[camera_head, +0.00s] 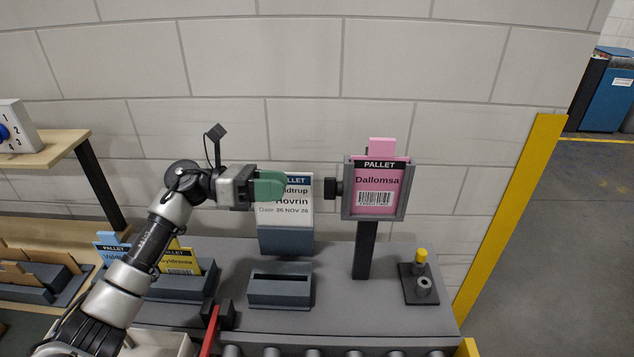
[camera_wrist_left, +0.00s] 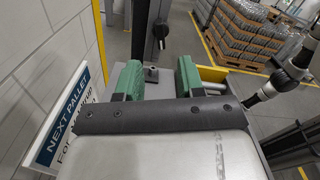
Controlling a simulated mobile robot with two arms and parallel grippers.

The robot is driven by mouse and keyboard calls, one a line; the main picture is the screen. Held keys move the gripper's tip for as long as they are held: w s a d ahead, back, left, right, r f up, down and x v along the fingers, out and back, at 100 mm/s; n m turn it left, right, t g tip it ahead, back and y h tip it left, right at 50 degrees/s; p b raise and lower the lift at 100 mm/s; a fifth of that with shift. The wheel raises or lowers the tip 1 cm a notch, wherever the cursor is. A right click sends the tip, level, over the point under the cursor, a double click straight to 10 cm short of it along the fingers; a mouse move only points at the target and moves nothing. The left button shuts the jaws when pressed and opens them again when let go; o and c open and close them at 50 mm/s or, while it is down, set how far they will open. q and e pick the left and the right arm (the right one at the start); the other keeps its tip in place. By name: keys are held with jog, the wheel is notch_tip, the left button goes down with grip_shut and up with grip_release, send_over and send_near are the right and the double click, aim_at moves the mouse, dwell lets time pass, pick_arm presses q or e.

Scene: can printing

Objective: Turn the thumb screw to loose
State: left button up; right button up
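The thumb screw appears to be the black knob (camera_head: 332,188) on the left side of the grey frame (camera_head: 346,190) that holds a pink Dallomsa pallet card (camera_head: 378,190). The frame stands on a dark post (camera_head: 366,250). My left gripper (camera_head: 275,187) comes in from the left at about the knob's height, with a gap between its green fingertips and the knob. In the left wrist view its green fingers (camera_wrist_left: 158,80) are spread apart, with nothing held between them. The dark post (camera_wrist_left: 140,40) shows beyond them. My right gripper is not visible.
A white pallet sign (camera_head: 298,200) stands behind my left fingers. A grey slotted block (camera_head: 280,290) sits below. A small black plate (camera_head: 420,295) carries a yellow-capped piece (camera_head: 421,256). A yellow post (camera_head: 510,220) bounds the right side. A block wall is behind.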

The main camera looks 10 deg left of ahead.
aim_at(333, 188)
pick_arm(q)
jog(key=w+d+p, duration=0.1)
jog(key=d+p, duration=0.2)
jog(key=d, duration=0.5)
jog(key=shift+w, duration=0.3)
jog(key=shift+d, duration=0.15)
